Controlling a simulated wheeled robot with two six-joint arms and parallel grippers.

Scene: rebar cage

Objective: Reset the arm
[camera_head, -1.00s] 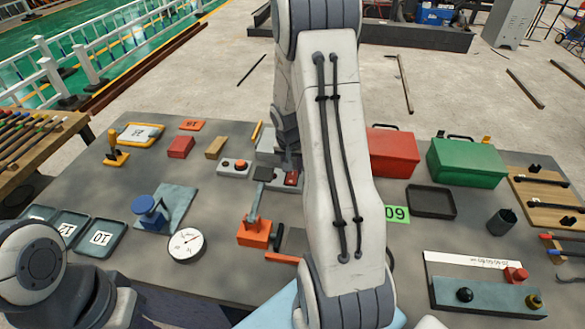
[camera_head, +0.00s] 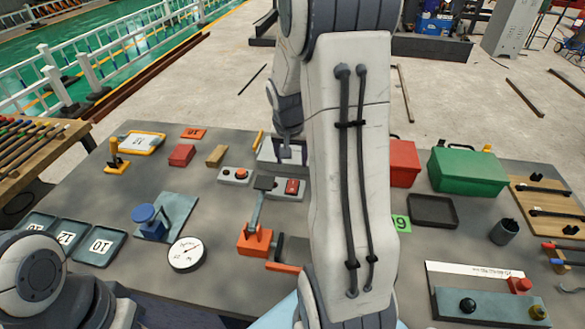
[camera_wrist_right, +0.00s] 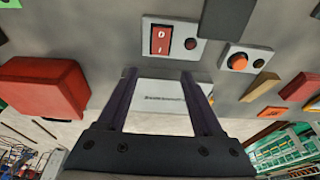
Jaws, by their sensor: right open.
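My right arm crosses the middle of the head view, reaching out over the grey workbench (camera_head: 120,205). My right gripper (camera_head: 290,150) is past the red rocker switch box (camera_head: 291,187), near the bench's far side. In the right wrist view the gripper (camera_wrist_right: 158,76) is open, with its two dark fingers apart and nothing held. A pale plate with a line of print (camera_wrist_right: 163,98) shows between the fingers. The red rocker switch (camera_wrist_right: 160,40) is beyond the fingertips. Only a joint of my left arm shows at the lower left of the head view; its gripper is out of view.
A button box (camera_head: 236,175) and an orange-based lever (camera_head: 256,240) stand near the switch. Red (camera_head: 404,165) and green (camera_head: 468,170) toolboxes are right of my arm. A gauge (camera_head: 186,254) and blue device (camera_head: 150,220) are left. Open floor lies beyond the bench.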

